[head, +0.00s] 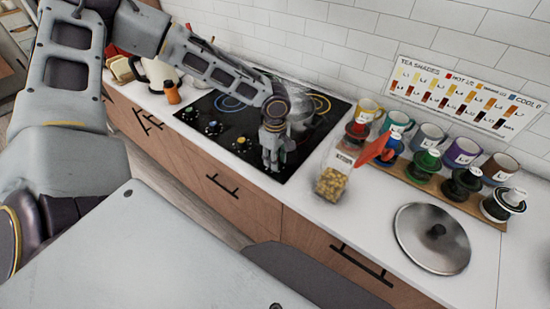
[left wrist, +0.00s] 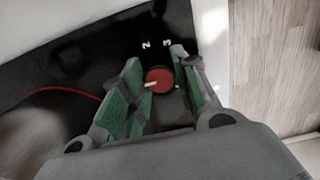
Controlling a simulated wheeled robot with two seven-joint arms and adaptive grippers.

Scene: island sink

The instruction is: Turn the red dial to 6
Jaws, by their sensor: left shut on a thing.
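The red dial (left wrist: 159,79) is on the black cooktop (head: 185,113), with a pale pointer mark toward the left in the left wrist view. Pale digits that look like 2 and 3 show beside it; other digits are hidden or too dark to read. My left gripper (left wrist: 153,98) has its green-padded fingers on both sides of the dial, shut on it. In the head view the left gripper (head: 271,164) reaches down to the cooktop's front right part and hides the dial. My right gripper is in neither view.
Other dials line the cooktop front, including a blue one (head: 192,116) and a green one (head: 213,129). A jar (head: 331,184) stands on the counter right of the cooktop. A wooden rack (head: 427,182), coloured mugs and a metal lid (head: 415,250) are further right.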

